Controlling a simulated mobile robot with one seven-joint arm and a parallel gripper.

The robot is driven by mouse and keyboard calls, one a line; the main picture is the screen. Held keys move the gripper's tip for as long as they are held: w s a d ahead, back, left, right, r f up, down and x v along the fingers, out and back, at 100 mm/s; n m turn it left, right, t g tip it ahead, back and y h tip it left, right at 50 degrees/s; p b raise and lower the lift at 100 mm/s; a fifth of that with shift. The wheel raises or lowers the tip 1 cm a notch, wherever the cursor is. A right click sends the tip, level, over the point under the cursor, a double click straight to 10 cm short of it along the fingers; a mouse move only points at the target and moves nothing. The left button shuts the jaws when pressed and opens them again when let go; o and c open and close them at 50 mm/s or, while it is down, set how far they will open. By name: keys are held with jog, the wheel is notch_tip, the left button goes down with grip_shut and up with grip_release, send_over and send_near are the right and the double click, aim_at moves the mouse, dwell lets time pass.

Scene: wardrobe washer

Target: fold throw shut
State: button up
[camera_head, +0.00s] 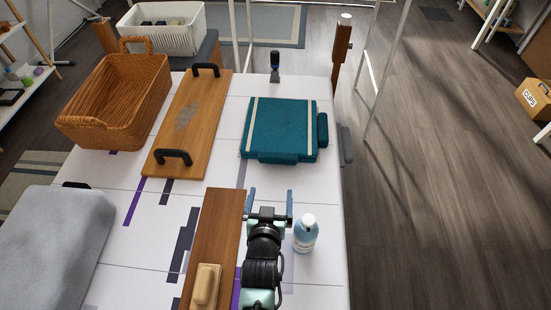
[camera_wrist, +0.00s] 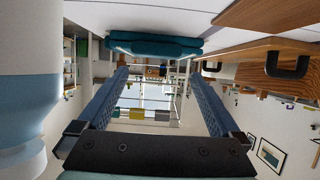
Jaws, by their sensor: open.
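The likely throw is a teal, flat, slab-like piece (camera_head: 282,130) with two cream stripes, lying on the white table. It has a teal tab at its near edge and another at its right edge. Its near edge also shows at the top of the wrist view (camera_wrist: 155,44), beyond the fingertips. My gripper (camera_head: 269,194) is open and empty, low over the table on the near side of the teal piece and apart from it. Its two blue fingers (camera_wrist: 155,78) are spread wide in the wrist view.
A blue-and-white bottle (camera_head: 306,235) stands close right of my gripper. A brown board (camera_head: 218,225) with a wooden block (camera_head: 205,286) lies left.

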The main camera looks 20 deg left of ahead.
jog(key=p+v, duration=0.6)
jog(key=v, duration=0.2)
jog(key=shift+s+r+p, duration=0.15)
jog(key=shift+s+p, duration=0.15)
jog(key=shift+s, duration=0.05)
jog(key=shift+d, duration=0.1)
